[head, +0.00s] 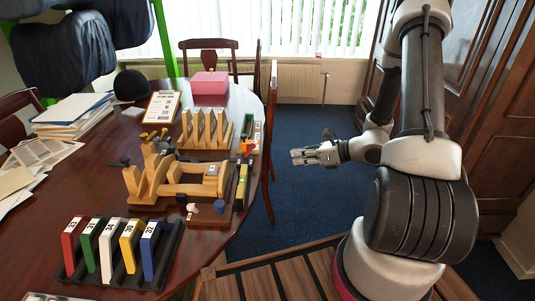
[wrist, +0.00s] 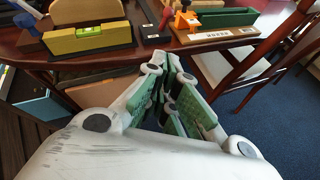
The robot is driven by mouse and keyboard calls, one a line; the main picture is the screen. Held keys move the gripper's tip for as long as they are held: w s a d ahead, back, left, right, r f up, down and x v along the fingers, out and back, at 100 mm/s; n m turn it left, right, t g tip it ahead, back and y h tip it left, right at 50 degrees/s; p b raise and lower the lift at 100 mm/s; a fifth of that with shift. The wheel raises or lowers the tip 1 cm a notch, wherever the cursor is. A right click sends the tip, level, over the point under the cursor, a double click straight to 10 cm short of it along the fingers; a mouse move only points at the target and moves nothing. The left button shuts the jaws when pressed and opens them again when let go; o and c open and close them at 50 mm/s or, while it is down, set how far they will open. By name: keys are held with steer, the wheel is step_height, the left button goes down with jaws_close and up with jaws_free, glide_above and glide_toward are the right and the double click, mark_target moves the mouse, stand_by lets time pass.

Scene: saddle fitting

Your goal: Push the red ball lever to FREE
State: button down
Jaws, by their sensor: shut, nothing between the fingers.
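My gripper (head: 298,156) is shut and empty, held over the blue floor to the right of the table. In the wrist view its fingers (wrist: 168,62) point towards the table edge. A wooden fixture (head: 185,188) with upright posts and a low frame stands on the table. In front of it a small base (head: 207,218) carries a dark blue knob (head: 219,206) and a pale knob (head: 193,208).
A yellow-green level block (head: 241,186) lies along the table (head: 205,262) edge. A slotted wooden rack (head: 205,130), a pink box (head: 209,83) and a black rack of numbered coloured blocks (head: 120,265) stand around the fixture. A chair (head: 270,140) is between gripper and table. Floor below the gripper is clear.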

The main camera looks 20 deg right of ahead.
mark_target(249, 151)
steer(key=w+r+x, duration=0.1)
steer(key=r+x, duration=0.1)
steer(key=x, duration=1)
steer(key=shift+w+a, duration=0.3)
steer(key=shift+a, duration=0.25)
steer(key=shift+r, duration=0.2)
steer(key=shift+r+h, duration=0.15)
steer(key=shift+h, duration=0.25)
